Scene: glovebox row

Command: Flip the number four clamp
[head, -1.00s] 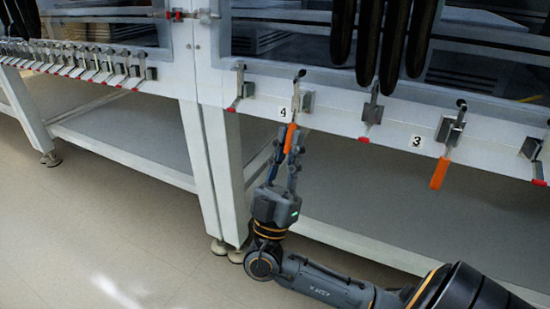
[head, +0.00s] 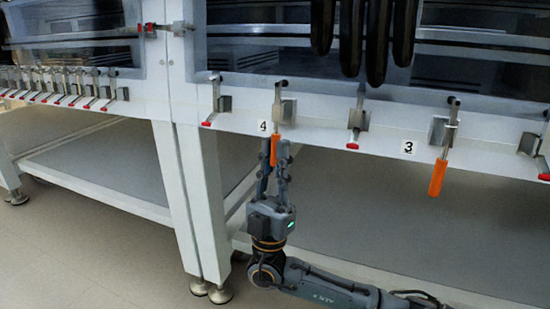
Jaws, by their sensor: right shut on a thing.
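The number four clamp (head: 278,110) is mounted on the white front rail, just right of the label "4" (head: 263,127). Its orange handle (head: 273,151) hangs down below the rail. My right gripper (head: 273,160) comes up from below and is shut on the orange handle, with a finger on each side of it. The gripper partly hides the handle's lower end. My left gripper is not in view.
The number three clamp (head: 439,150), also with an orange handle hanging down, is at the right. Red-tipped clamps (head: 357,122) sit along the rail. Black gloves (head: 376,40) hang above. A grey lower shelf (head: 370,210) and white legs (head: 190,200) are below.

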